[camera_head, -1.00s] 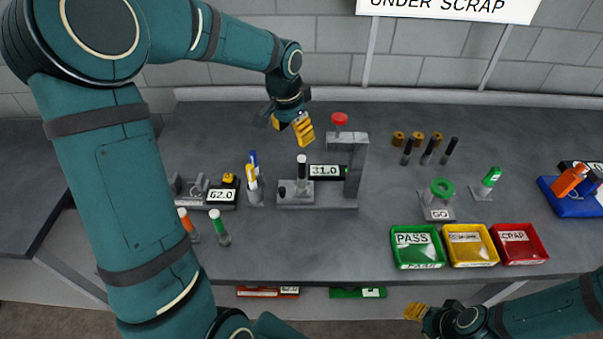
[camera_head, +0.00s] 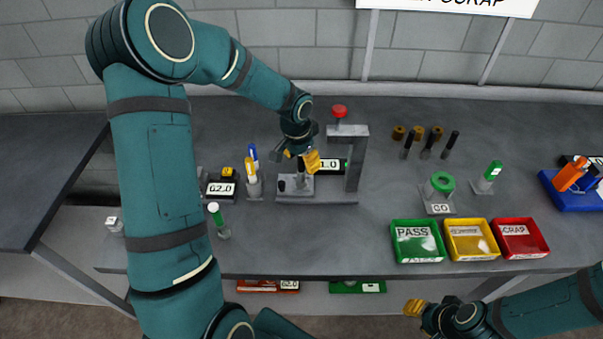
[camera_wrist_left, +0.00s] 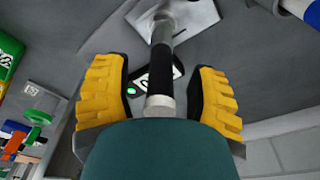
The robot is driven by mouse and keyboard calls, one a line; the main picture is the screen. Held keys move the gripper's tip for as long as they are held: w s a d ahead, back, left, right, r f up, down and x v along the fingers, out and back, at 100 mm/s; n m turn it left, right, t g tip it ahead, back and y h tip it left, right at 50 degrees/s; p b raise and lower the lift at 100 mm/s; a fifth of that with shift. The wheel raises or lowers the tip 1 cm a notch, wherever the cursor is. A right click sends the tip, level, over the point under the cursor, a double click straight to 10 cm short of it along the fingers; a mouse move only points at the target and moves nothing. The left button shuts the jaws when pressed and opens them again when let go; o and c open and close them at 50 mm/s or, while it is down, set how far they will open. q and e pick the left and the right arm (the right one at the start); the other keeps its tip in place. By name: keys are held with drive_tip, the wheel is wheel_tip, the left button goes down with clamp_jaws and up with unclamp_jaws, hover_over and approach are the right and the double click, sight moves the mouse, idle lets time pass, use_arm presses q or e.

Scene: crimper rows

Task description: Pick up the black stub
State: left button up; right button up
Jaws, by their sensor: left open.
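The black stub (camera_wrist_left: 161,68) stands upright in a grey fixture (camera_head: 318,197) beneath a small press with a red knob (camera_head: 339,111). Its pale metal end (camera_wrist_left: 159,106) points toward the left wrist camera. My left gripper (camera_head: 301,158) is above the fixture, with its yellow fingers (camera_wrist_left: 160,98) on either side of the stub. The fingers are open, with a visible gap on each side. In the head view the gripper hides most of the stub. My right gripper (camera_head: 420,309) is at the table's front edge, and its finger opening is unclear.
A display (camera_head: 328,166) and the press column (camera_head: 356,165) stand close right of the gripper. Blue and yellow markers (camera_head: 252,172) stand at left. Other dark pegs (camera_head: 428,148) stand at the back right. Green (camera_head: 418,260), yellow (camera_head: 472,259) and red (camera_head: 522,257) trays line the front.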

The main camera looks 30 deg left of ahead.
use_arm(q)
clamp_jaws()
idle(0.5)
